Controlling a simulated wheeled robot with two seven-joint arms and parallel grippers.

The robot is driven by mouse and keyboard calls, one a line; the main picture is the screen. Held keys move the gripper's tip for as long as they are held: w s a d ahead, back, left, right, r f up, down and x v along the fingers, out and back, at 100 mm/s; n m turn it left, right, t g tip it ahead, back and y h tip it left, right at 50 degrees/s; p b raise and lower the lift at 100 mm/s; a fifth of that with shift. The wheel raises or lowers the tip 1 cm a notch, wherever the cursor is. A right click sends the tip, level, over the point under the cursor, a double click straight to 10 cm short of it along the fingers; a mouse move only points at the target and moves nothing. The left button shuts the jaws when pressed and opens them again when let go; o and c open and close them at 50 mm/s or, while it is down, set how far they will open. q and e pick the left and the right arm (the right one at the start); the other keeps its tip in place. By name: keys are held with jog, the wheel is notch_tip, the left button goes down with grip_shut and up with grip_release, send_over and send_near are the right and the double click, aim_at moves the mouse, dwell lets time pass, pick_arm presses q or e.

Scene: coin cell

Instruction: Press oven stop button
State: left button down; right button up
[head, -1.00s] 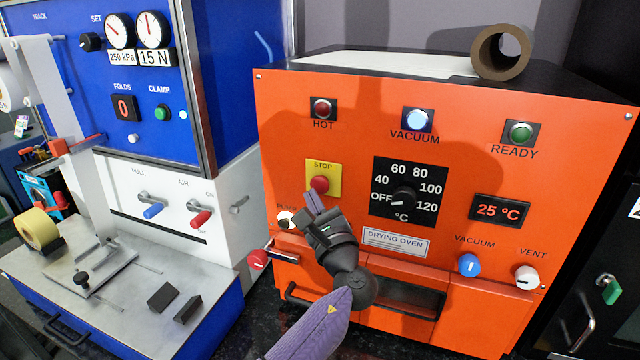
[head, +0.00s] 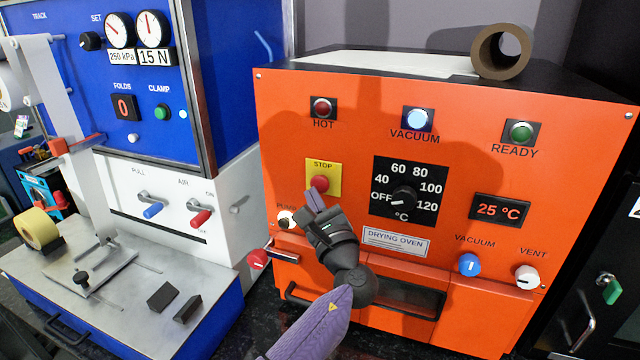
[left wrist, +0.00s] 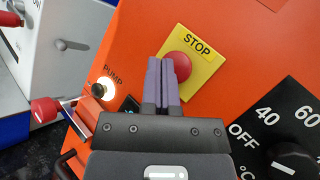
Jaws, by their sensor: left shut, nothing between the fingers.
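The orange drying oven (head: 420,160) faces me. Its red stop button (head: 320,183) sits on a yellow STOP plate (head: 322,166) at the left of the panel. My left gripper (head: 313,199) is shut and empty, with its fingertips just below the button in the head view. In the left wrist view, the fingertips (left wrist: 161,62) are just left of the red button (left wrist: 181,66) and overlap its lower left edge. I cannot tell whether they touch it. My right gripper is not in view.
A red-knobbed handle (head: 257,259) sticks out at the oven's left edge. A blue machine (head: 150,90) stands at the left.

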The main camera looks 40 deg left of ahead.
pick_arm(q)
jog(key=shift+w+a, duration=0.1)
jog(key=shift+w, duration=0.2)
jog(key=shift+w+a+b, duration=0.15)
jog(key=shift+w+b, duration=0.35)
dwell(0.5)
jog(key=shift+s+d+p, duration=0.3)
jog(key=shift+s+p, duration=0.5)
jog(key=shift+s, duration=0.15)
jog(key=s+p, duration=0.1)
jog(key=s, duration=0.1)
jog(key=s+d+p, duration=0.1)
jog(key=s+p, duration=0.1)
jog(key=s, duration=0.1)
jog(key=shift+s+d+p, duration=0.35)
jog(key=shift+d, duration=0.05)
dwell(1.7)
